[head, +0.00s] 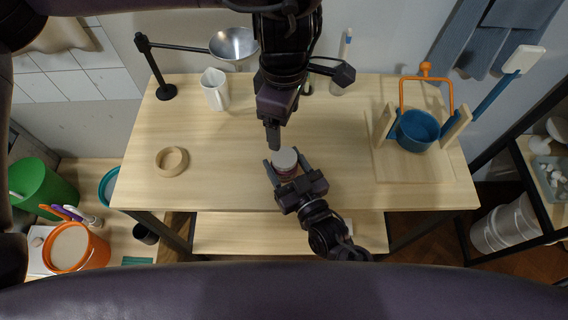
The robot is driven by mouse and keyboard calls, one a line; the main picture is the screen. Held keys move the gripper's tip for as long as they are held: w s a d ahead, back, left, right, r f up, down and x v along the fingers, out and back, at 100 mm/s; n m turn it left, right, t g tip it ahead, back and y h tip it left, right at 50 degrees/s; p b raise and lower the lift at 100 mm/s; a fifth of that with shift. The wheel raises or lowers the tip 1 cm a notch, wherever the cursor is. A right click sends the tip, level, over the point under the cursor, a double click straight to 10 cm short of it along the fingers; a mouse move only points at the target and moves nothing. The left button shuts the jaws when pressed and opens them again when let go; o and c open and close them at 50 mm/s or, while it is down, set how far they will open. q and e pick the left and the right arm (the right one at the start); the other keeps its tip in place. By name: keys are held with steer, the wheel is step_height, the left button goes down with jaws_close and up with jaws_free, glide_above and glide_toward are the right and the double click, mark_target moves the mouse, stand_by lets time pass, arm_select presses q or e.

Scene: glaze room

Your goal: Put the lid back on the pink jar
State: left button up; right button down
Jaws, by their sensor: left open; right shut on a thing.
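The pink jar (287,174) stands near the front middle of the table, with a pale whitish round top (284,157). I cannot tell for certain whether that top is the lid. My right gripper (287,166) reaches in from the front, with one finger on each side of the jar, and is shut on it. My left gripper (273,142) is open and points down just behind and above the jar's top. Its fingers are seen nearly edge-on, and nothing shows between them. My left arm hides the table behind it.
A tan ring (172,161) lies at left on the table (225,150). A white pitcher (215,90) and a black stand (166,91) with a metal bowl (233,44) are at the back left. A blue pot (417,130) sits in a wooden holder at right.

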mark_target(291, 174)
steer(key=shift+c, duration=2)
jaws_free()
steer(key=shift+s+d+f, duration=0.15)
steer(key=shift+s+d, duration=0.05)
steer(key=shift+s, duration=0.2)
steer(key=b+v, duration=0.1)
steer(key=v, duration=0.6)
steer(key=shift+b, duration=0.35)
steer(key=shift+w, duration=0.1)
